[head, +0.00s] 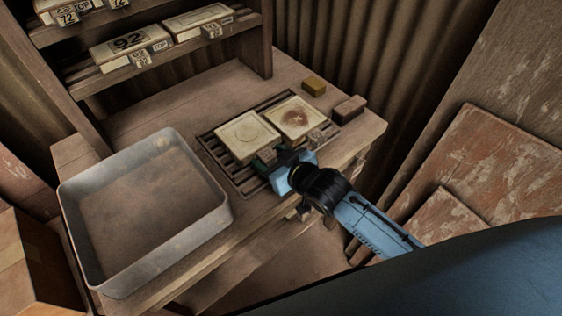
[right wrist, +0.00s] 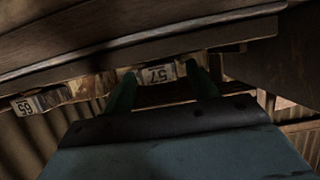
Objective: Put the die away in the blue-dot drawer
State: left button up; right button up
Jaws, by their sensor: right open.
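Two pale square dies lie side by side on a dark slatted rack (head: 215,154) on the bench. The left die (head: 247,136) is plain; the right die (head: 297,117) has a brown round stain. My right gripper (head: 268,158) is at the front edge of the left die. In the right wrist view its green fingers (right wrist: 160,74) are open, one on each side of a numbered tag (right wrist: 161,75); I cannot tell whether they touch it. Another tag (right wrist: 23,107) shows at the left there. I cannot make out a blue-dot drawer. My left gripper is out of view.
A large grey tray (head: 218,208) stands on the bench at left. Shelves at the back hold tagged dies (head: 131,46). Boards lean at far right.

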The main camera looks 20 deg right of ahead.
jog(key=p+v, duration=0.1)
jog(key=v, duration=0.9)
jog(key=shift+s+p, duration=0.2)
jog(key=shift+p, duration=0.2)
jog(key=shift+o, duration=0.4)
jog(key=shift+s+d+r, duration=0.3)
jog(key=shift+s+r, duration=0.1)
jog(key=shift+s, duration=0.15)
jog(key=w+m+p, duration=0.1)
jog(key=m+p, duration=0.1)
jog(key=m, duration=1)
jog(key=w+a+f+m+p, duration=0.1)
jog(key=w+m+p, duration=0.1)
jog(key=m, duration=1)
jog(key=w+a+f+m+p, duration=0.1)
jog(key=w+m+p, duration=0.1)
jog(key=m, duration=1)
jog(key=shift+w+f+p, duration=0.1)
jog(key=shift+f+p, duration=0.1)
jog(key=shift+p, duration=0.35)
jog(key=shift+f+b+x, duration=0.1)
jog(key=shift+b+x, duration=0.1)
jog(key=shift+x, duration=1.1)
jog(key=shift+f+b+x, duration=0.15)
jog(key=shift+x, duration=1.2)
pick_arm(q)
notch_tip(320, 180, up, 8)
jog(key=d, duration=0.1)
